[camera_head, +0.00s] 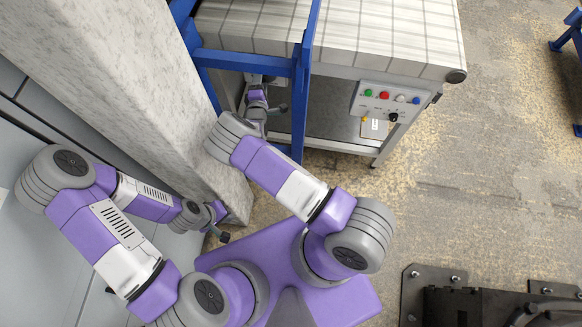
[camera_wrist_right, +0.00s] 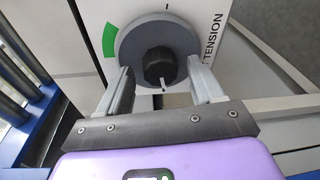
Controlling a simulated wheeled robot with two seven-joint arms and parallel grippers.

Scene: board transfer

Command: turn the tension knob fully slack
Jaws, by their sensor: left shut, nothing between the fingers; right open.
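The tension knob shows in the right wrist view as a grey round disc (camera_wrist_right: 135,42) with a black hub (camera_wrist_right: 160,66) in its middle. A short white mark sits below the hub. The white plate (camera_wrist_right: 212,15) behind it carries a green arc at left and the word TENSION at right. My right gripper (camera_wrist_right: 159,73) is open, its fingers on either side of the hub, overlapping the disc's lower part; I cannot tell whether they touch it. In the head view my right gripper (camera_head: 276,108) is by the blue frame, and the knob cannot be made out. My left gripper (camera_head: 223,237) is shut and empty near the pillar's foot.
A blue frame (camera_head: 300,75) and a conveyor (camera_head: 375,35) stand around my right arm. A control panel (camera_head: 376,106) with coloured buttons hangs on the conveyor's side. A thick pale pillar (camera_head: 120,85) rises at left. Open floor (camera_head: 490,190) lies at right.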

